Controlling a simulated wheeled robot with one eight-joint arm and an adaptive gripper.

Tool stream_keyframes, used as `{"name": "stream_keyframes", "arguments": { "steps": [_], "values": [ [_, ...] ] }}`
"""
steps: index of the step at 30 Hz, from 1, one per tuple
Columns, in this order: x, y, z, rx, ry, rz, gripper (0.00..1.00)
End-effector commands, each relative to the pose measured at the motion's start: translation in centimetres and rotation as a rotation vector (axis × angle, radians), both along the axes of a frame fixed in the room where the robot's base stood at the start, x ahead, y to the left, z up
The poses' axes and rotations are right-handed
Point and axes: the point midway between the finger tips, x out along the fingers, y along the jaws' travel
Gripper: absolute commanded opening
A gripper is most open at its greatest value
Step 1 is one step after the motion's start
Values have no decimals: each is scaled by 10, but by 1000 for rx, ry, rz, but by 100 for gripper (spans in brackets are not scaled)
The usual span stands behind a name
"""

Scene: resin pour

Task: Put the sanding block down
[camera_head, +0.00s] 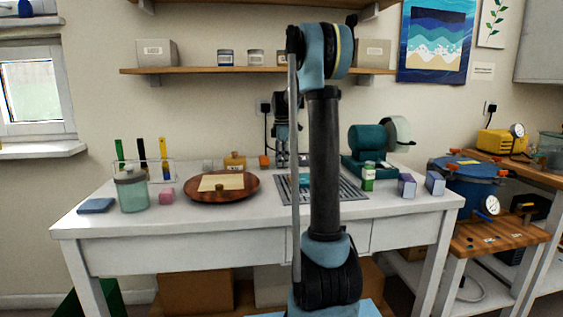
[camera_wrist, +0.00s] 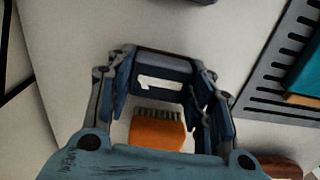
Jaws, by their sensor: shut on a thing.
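My gripper (camera_wrist: 162,78) is shut on a dark navy block with a white label and a brownish edge, which I take to be the sanding block (camera_wrist: 178,92). It sits between the two fingertips in the wrist view. In the head view my gripper (camera_head: 282,158) points down at the back of the white bench, low over its top. The block is too small and dark there to make out. I cannot tell whether its underside touches the bench.
An orange brush (camera_wrist: 156,132) lies close beside the block; it also shows in the head view (camera_head: 264,161). A slotted grey grate (camera_head: 345,190) with a teal piece is nearer me. A round wooden tray (camera_head: 197,197) is left. Bare bench (camera_wrist: 70,40) shows around the gripper.

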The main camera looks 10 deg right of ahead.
Motion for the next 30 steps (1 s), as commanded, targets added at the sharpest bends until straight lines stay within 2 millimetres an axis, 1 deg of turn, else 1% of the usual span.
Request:
{"name": "stream_keyframes", "arguments": {
  "steps": [7,8,9,10,11,23,26,30],
  "values": [
    [0,0,-1,0,0,0,29],
    [0,0,-1,0,0,0,50],
    [0,0,-1,0,0,0,59],
    [0,0,-1,0,0,0,66],
    [0,0,-1,0,0,0,68],
    [0,0,-4,0,0,0,68],
    [0,0,7,0,0,0,68],
    [-2,0,29,0,0,0,68]
  ]
}}
